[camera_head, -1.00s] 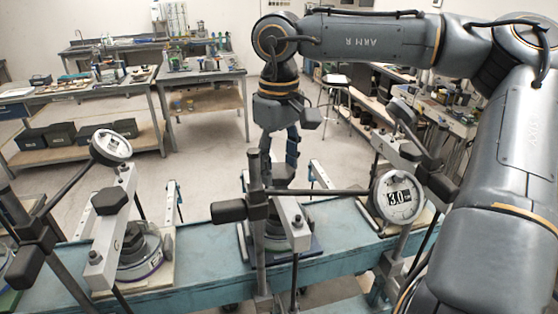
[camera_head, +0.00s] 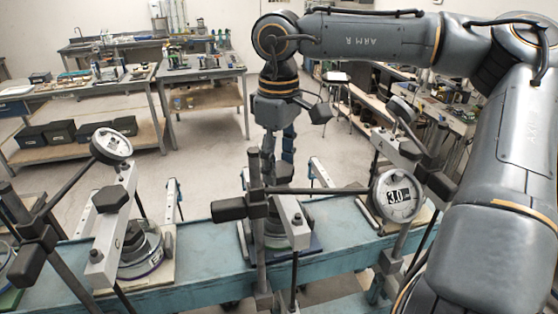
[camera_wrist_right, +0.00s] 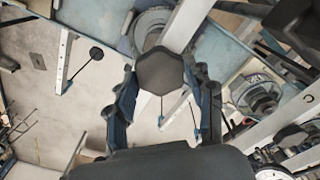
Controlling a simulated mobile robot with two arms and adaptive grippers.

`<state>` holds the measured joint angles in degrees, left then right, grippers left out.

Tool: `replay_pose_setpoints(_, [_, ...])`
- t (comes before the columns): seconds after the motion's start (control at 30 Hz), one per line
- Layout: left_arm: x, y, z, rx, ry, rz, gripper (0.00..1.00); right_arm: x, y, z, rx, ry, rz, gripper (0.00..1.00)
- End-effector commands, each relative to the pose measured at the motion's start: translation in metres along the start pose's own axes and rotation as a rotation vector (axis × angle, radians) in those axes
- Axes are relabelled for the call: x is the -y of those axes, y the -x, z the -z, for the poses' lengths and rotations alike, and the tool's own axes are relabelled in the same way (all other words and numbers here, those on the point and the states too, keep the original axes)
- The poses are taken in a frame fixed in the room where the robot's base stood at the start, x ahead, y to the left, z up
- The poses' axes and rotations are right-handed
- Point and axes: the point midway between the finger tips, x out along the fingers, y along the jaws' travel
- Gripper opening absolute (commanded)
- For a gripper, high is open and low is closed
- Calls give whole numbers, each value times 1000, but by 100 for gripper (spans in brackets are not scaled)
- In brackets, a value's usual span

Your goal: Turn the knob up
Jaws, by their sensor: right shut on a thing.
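My right gripper (camera_head: 278,158) reaches down from above onto the middle stand on the blue bench. Its black knob (camera_head: 282,174) is partly hidden behind the fingers and a black clamp. In the right wrist view the knob (camera_wrist_right: 160,70) is a dark, six-sided cap on a pale bar. The two fingers of the gripper (camera_wrist_right: 164,82) stand on either side of it, shut on it. A round white dial (camera_head: 397,196) to the right of the middle stand reads about 3.0. My left gripper is not in view.
A similar stand with a black six-sided knob (camera_head: 110,199) and a round dial (camera_head: 111,146) is at the left. Upright posts and a black clamp (camera_head: 228,209) stand close in front of the middle stand. The blue bench (camera_head: 206,245) is bare between stands.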

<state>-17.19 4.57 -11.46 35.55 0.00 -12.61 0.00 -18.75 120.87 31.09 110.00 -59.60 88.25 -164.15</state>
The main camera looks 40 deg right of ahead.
Motion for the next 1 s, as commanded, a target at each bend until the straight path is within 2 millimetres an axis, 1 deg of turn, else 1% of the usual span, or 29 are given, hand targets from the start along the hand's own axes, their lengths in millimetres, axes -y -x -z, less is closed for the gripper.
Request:
replay_pose_setpoints(0.03, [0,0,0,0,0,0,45,0,0,0,0,3,0,59])
replay_pose_setpoints(0.07, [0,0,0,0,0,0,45,0,0,0,0,3,0,65])
replay_pose_setpoints(0.1, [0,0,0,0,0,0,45,0,0,0,0,2,0,73])
replay_pose_setpoints(0.13, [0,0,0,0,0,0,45,0,0,0,0,2,0,76])
replay_pose_setpoints(0.43, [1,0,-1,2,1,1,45,0,0,0,0,0,0,76])
replay_pose_setpoints(0.53, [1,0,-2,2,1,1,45,0,6,0,-1,0,-1,76])
replay_pose_setpoints(0.67, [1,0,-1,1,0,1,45,0,26,1,-4,-1,-3,76])
replay_pose_setpoints(0.8, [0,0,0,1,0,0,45,0,57,1,-4,-1,-3,76])
replay_pose_setpoints(1.0, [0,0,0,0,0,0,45,0,96,1,-3,-1,-1,76])
